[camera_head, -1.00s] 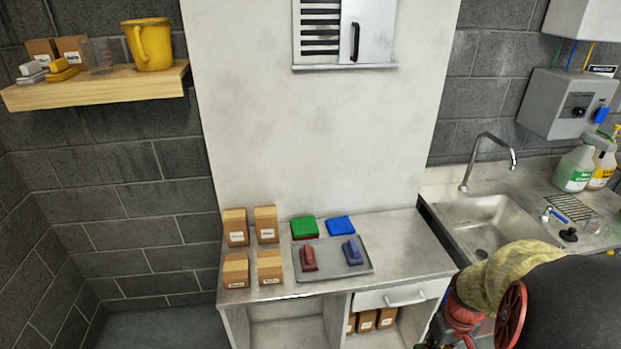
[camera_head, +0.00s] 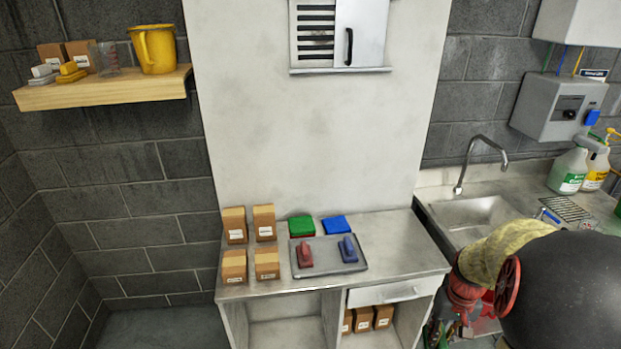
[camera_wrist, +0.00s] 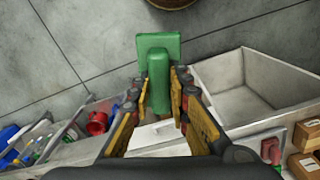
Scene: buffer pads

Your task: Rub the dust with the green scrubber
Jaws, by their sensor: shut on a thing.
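The green scrubber (camera_wrist: 158,48) is in the wrist view, with a flat plate and a raised handle facing the camera. My gripper (camera_wrist: 160,80) is shut on its handle, with one yellow-and-black finger on each side. The scrubber's far face is hidden. In the head view my arm shows at the lower right, but the gripper and the held scrubber are not visible there. Faint grey smudges (camera_head: 290,152) show on the pale wall panel (camera_head: 330,110); I cannot tell whether they are the dust.
A counter (camera_head: 395,240) holds several cardboard boxes, green and blue pads (camera_head: 336,223), and a tray (camera_head: 318,264) with red (camera_head: 304,252) and blue (camera_head: 348,248) scrubbers. A sink (camera_head: 478,212) is at right. A wooden shelf (camera_head: 110,91) is at left.

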